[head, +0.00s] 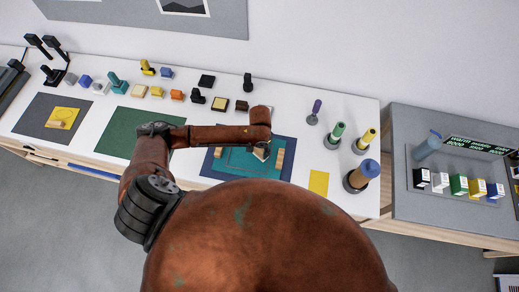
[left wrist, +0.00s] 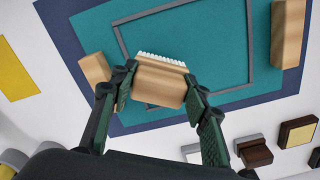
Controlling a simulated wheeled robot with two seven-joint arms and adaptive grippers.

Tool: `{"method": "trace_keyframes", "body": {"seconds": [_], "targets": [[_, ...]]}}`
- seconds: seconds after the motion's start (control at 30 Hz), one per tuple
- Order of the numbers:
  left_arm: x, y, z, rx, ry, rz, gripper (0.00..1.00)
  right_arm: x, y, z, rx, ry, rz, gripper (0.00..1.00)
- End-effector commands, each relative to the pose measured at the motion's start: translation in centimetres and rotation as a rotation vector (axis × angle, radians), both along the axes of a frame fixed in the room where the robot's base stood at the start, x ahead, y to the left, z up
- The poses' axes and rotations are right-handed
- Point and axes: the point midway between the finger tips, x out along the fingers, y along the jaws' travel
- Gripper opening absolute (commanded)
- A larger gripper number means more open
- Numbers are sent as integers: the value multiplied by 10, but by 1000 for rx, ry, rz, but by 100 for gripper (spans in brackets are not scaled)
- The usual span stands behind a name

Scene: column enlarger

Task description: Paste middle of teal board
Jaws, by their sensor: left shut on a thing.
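The teal board (head: 234,162) lies on a navy mat (head: 208,171) on the white table; a thin grey rectangular outline shows on the teal in the left wrist view (left wrist: 215,55). My left gripper (head: 262,150) is over the board's right part. In the left wrist view, its fingers (left wrist: 162,98) are shut on a wooden brush (left wrist: 160,82) with white bristles, which point toward the teal surface. I cannot tell whether the bristles touch it. Wooden blocks lie at two sides of the board, one (head: 220,152) at left and one (head: 279,160) at right. My right gripper is not in view.
A yellow sheet (head: 319,182) lies right of the mat. Brushes with coloured handles (head: 362,174) stand in holders at the table's right. A green mat (head: 122,130) lies left. Several small blocks and stamps stand along the back. A grey side table (head: 402,150) holds small boxes.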

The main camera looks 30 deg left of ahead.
Motion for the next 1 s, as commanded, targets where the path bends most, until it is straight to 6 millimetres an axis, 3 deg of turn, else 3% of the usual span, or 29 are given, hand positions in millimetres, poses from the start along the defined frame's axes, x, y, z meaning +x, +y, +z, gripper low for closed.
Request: {"method": "trace_keyframes", "body": {"seconds": [1.0], "targets": [[0,0,-9,0,0,0,8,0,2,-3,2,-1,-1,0]]}}
